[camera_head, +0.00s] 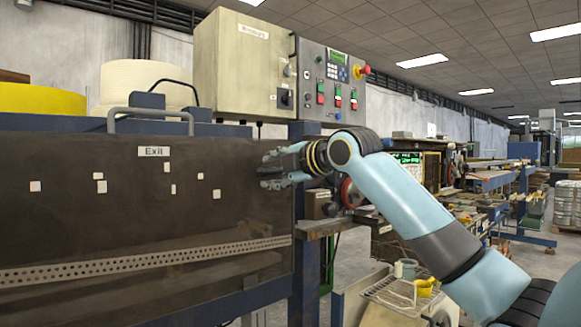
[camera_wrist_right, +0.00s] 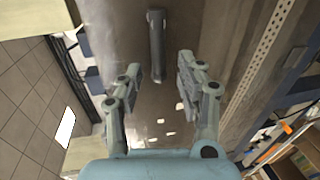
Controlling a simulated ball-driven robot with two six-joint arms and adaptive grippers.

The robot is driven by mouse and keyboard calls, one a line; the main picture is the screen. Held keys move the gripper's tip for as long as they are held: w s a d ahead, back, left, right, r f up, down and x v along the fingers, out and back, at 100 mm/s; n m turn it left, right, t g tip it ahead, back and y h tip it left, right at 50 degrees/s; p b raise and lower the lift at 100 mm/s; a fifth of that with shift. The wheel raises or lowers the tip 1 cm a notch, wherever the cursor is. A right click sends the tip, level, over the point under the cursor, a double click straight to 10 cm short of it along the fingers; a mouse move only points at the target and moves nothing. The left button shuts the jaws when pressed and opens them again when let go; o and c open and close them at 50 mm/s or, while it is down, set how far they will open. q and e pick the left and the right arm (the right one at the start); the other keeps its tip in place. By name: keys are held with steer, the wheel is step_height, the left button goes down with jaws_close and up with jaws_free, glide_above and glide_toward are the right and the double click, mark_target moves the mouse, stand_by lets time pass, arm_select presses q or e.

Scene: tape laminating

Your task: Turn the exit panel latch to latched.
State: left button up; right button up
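The dark exit panel (camera_head: 100,220) with its "Exit" label (camera_head: 153,151) fills the left of the head view. My right gripper (camera_head: 263,177) is in front of the panel's right part, with its fingers pointing left. In the right wrist view my right gripper (camera_wrist_right: 159,76) is open, its two fingers spread apart. A grey elongated handle (camera_wrist_right: 156,40), apparently the latch, shows ahead, its near end between the fingertips. I see no finger closed on it; contact cannot be told. In the head view I cannot make out the latch. My left gripper is not in view.
A grey bar handle (camera_head: 150,113) runs along the panel's top edge. A control box (camera_head: 333,85) with buttons and a beige cabinet (camera_head: 240,65) stand above and behind. A perforated strip (camera_head: 150,262) crosses the panel low down. A wire rack (camera_head: 400,295) sits lower right.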

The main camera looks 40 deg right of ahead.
steer(key=v, duration=0.9)
steer(key=shift+s, duration=0.4)
steer(key=shift+r, duration=0.1)
